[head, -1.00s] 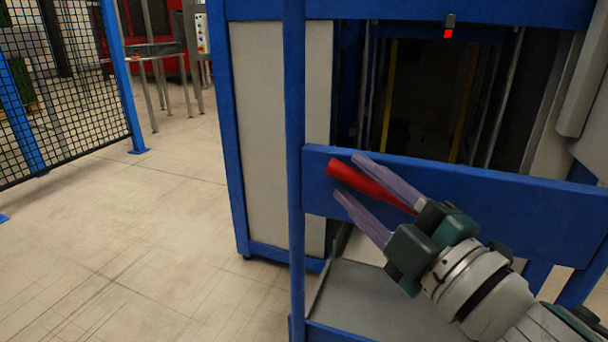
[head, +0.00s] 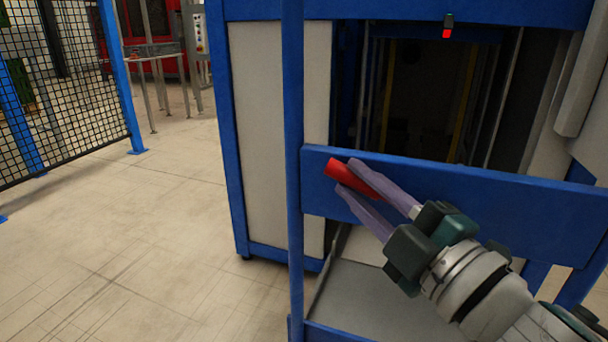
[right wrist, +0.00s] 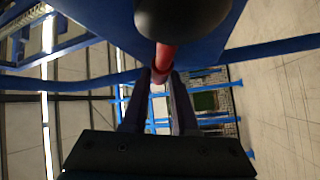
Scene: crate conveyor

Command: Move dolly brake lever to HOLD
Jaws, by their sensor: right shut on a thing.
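The red brake lever (head: 352,178) sits in front of the blue crossbar of the dolly frame in the head view, slanting with its free end to the upper left. My right gripper (head: 345,176) is shut on the lever, one purple finger on each side of it. In the right wrist view the red lever (right wrist: 163,62) runs from a dark round hub (right wrist: 183,18) to between the fingers of my right gripper (right wrist: 158,75). No HOLD marking is readable. My left gripper is not in view.
The blue crossbar (head: 470,197) and a blue upright post (head: 293,120) stand close around my right gripper. A grey platform (head: 372,300) lies below. A dark opening with a small red light (head: 447,33) is behind. Open floor (head: 130,240) and a mesh fence (head: 60,90) are at left.

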